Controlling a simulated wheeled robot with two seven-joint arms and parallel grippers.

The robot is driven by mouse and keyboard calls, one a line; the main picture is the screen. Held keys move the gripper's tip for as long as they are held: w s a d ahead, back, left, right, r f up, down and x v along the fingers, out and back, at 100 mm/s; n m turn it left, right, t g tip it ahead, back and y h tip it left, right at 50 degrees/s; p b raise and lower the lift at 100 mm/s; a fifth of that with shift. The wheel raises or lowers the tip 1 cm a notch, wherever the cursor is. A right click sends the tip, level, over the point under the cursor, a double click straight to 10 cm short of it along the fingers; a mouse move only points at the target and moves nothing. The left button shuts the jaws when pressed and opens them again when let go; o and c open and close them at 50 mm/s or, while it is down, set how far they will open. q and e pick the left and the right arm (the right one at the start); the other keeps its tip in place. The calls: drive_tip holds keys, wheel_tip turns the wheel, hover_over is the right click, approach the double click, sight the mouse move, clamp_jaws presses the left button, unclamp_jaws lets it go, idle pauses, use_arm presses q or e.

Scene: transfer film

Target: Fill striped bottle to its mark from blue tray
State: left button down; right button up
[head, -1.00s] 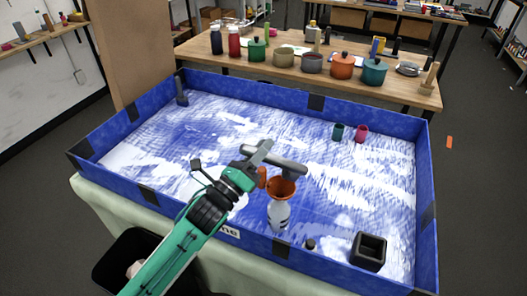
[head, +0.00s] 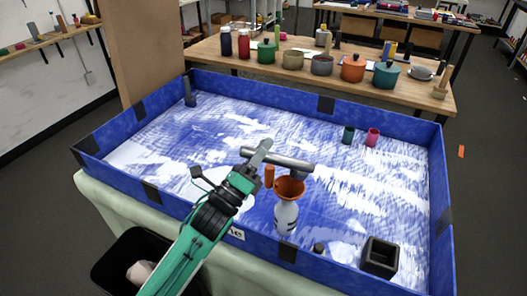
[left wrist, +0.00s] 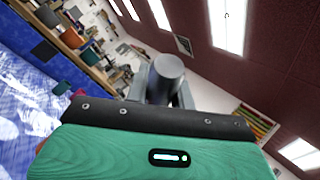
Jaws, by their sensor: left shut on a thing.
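A pale bottle (head: 287,213) stands upright at the near side of the blue tray (head: 110,132), with dark marks low on its body; I cannot make out a fill mark. An orange funnel (head: 290,188) sits in its mouth. My left gripper (head: 262,153) is shut on a grey bar-like tool (head: 290,163), held above and behind the funnel. In the left wrist view, the tool's round grey end (left wrist: 168,66) shows between the fingers. A small orange cylinder (head: 269,176) shows just left of the funnel. My right gripper is not in view.
Blue and white streaks cover the tray floor. A black open box (head: 380,256) and a small dark bottle (head: 318,248) are near its front right. Green (head: 348,135) and pink (head: 372,137) cups stand at its back right. Pots line the table (head: 410,92) behind.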

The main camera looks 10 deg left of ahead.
use_arm(q)
drive_tip(key=shift+a+f+b, duration=0.15)
drive_tip(key=shift+f+b, duration=0.05)
drive_tip(key=shift+b, duration=0.1)
